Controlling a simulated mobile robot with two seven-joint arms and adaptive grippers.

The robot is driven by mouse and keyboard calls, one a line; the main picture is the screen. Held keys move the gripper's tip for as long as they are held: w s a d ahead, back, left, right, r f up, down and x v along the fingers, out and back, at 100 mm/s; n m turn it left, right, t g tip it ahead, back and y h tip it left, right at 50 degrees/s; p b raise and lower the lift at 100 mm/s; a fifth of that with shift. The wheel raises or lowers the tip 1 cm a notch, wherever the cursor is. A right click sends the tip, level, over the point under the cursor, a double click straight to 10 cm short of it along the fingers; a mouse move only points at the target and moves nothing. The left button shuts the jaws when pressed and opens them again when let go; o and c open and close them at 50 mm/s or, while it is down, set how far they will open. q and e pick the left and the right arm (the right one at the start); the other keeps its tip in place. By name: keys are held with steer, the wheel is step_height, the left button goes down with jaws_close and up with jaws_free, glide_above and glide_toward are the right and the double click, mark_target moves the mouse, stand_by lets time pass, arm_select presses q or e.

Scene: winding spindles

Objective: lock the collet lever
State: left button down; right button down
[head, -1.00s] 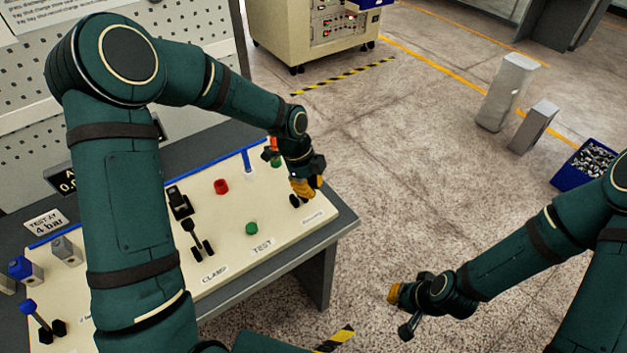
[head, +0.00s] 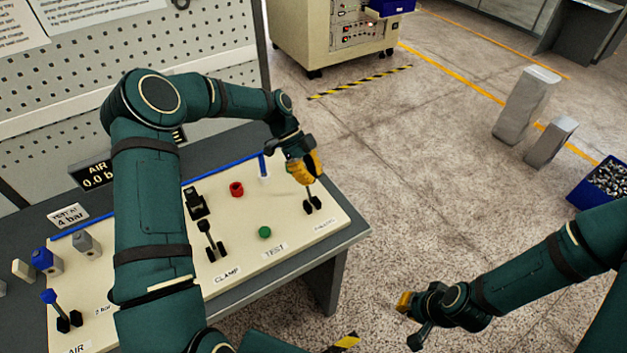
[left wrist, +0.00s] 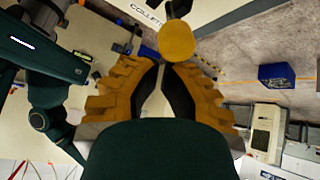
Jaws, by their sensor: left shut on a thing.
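The collet lever (head: 309,191) stands on its black base near the right end of the cream panel, its stem rising into my left gripper. My left gripper (head: 306,170) is shut on the lever's upper end. The fingers hide part of the lever. My right gripper (head: 404,301) hangs over the floor, away from the panel; its fingers are too small to judge.
The panel (head: 287,222) also carries a clamp lever (head: 208,232), a red button (head: 236,189), a green button (head: 265,232) and a blue-topped air lever (head: 52,303). A blue bin of metal parts (head: 602,184) stands at the right.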

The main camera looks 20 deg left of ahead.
arm_select(q)
steer(key=shift+w+a, duration=0.15)
stand_by(0.3)
steer(key=d+r+v, duration=0.1)
steer(key=v, duration=0.8)
steer(key=shift+w+d, duration=0.3)
steer(key=shift+w, duration=0.15)
stand_by(0.3)
